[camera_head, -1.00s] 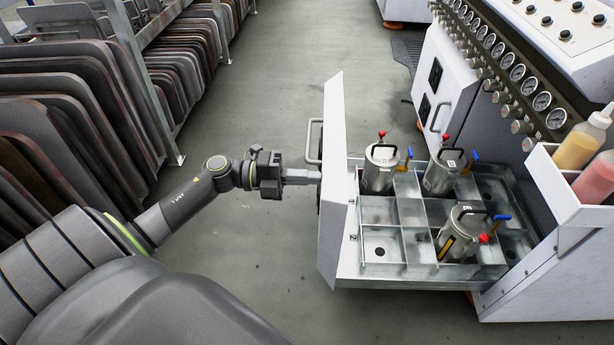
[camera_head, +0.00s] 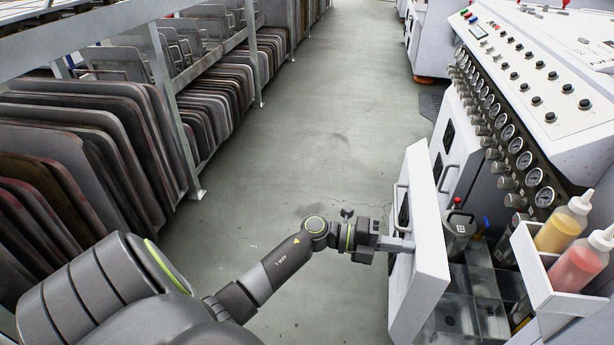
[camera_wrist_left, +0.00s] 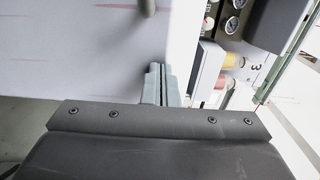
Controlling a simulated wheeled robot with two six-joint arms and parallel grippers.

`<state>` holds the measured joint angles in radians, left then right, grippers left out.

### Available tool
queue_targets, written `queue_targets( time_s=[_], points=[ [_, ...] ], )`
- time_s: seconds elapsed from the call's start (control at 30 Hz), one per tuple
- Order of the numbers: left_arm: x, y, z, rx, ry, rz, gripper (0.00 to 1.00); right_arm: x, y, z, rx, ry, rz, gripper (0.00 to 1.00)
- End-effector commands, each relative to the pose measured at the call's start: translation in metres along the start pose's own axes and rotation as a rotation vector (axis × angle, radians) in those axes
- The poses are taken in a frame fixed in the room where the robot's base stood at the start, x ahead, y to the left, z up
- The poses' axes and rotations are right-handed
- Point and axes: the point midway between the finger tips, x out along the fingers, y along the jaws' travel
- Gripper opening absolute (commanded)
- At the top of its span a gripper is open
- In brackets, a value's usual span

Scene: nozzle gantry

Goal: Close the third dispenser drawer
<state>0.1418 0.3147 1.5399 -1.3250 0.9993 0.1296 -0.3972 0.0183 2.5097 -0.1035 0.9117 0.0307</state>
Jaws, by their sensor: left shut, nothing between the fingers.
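The open dispenser drawer has a tall white front panel (camera_head: 424,245) with a handle (camera_head: 400,205) on its outer face. Its metal compartment tray (camera_head: 458,315) still sticks out of the machine. At least one metal canister (camera_head: 459,232) with a red knob stands in it; the others are mostly hidden. My left gripper (camera_head: 402,244) is shut and empty, its tips at the outer face of the panel, below the handle. In the left wrist view the closed fingers (camera_wrist_left: 160,84) reach to the pale panel (camera_wrist_left: 85,50). Contact looks likely there. My right gripper is out of view.
The machine's side carries a row of gauges (camera_head: 515,150) and a white holder (camera_head: 540,285) with a yellow bottle (camera_head: 565,225) and a red bottle (camera_head: 585,262). A rack of dark boards (camera_head: 85,150) stands at left. The grey floor (camera_head: 300,120) between is clear.

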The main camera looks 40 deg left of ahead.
Motion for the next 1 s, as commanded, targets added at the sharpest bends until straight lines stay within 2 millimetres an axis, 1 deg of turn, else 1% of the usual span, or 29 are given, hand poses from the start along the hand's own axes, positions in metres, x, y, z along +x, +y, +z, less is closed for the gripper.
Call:
queue_targets(
  time_s=[0.03, 0.2, 0.4, 0.5, 0.6, 0.7, 0.8, 1.0],
  points=[
    [0.017, -0.005, 0.000, -0.002, 0.001, -0.007, 0.00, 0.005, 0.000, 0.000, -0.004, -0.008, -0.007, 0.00],
    [0.064, -0.004, -0.001, -0.002, 0.003, -0.006, 0.00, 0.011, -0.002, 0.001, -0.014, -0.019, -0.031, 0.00],
    [0.117, -0.002, -0.001, -0.002, 0.002, -0.005, 0.00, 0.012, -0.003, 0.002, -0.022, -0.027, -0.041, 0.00],
    [0.140, -0.002, -0.001, 0.000, 0.003, -0.004, 0.00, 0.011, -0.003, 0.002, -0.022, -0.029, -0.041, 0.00],
    [0.160, -0.001, -0.001, -0.001, 0.002, -0.003, 0.00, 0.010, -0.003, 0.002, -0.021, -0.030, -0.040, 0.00],
    [0.175, -0.001, 0.000, 0.001, 0.002, -0.002, 0.00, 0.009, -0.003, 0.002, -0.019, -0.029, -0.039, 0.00],
    [0.187, 0.000, 0.000, 0.000, 0.001, -0.001, 0.00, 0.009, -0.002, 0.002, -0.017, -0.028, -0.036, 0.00],
    [0.199, 0.000, 0.000, 0.001, 0.000, 0.000, 0.00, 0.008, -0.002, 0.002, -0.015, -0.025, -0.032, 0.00]
  ],
)
